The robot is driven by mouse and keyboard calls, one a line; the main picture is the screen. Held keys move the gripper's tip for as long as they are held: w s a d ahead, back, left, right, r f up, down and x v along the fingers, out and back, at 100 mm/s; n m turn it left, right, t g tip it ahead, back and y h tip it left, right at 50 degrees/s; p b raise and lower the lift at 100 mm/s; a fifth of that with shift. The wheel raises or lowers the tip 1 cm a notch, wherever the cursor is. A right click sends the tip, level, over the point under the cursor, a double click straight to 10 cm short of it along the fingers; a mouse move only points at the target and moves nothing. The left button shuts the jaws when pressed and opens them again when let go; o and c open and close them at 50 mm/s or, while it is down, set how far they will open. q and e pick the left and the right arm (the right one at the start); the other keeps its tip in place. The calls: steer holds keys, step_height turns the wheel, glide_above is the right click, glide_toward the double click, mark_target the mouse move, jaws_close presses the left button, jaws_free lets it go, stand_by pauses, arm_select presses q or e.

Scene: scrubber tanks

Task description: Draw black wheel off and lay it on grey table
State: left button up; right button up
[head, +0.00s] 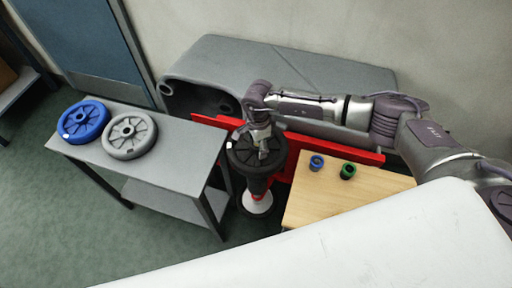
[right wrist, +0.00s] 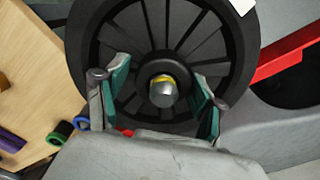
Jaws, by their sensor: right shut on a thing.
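The black wheel (head: 240,158) is spoked and stands at the red frame in front of the grey tank. In the right wrist view the black wheel (right wrist: 120,35) fills the upper middle, with a silver axle end (right wrist: 162,92) and a yellow ring at its hub. My right gripper (head: 262,150) is over the wheel's face, its fingers on both sides of the hub, shut on the wheel. The finger contacts are partly hidden. The grey table (head: 185,180) stands at the left. My left gripper is not in view.
A blue wheel (head: 83,121) and a grey wheel (head: 129,136) lie on the grey table's left part; its right part is bare. Red bars (head: 360,155) flank the wheel.

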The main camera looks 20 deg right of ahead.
steer(key=shift+s+f, duration=0.4)
steer(key=shift+f, duration=0.1)
steer(key=shift+c, duration=0.5)
steer(key=shift+w+r, duration=0.1)
steer(key=shift+w, duration=0.05)
steer(key=shift+w+r, duration=0.1)
steer(key=shift+r, duration=0.15)
jaws_close()
steer(key=shift+w+r+p, duration=0.35)
steer(key=shift+r+p, duration=0.25)
steer(key=shift+p, duration=0.05)
steer(key=shift+r+p, duration=0.35)
steer(key=shift+r, duration=0.55)
steer(key=shift+r, duration=0.1)
steer(key=shift+r+p, duration=0.9)
steer(key=shift+r, duration=0.75)
steer(key=shift+r, duration=0.2)
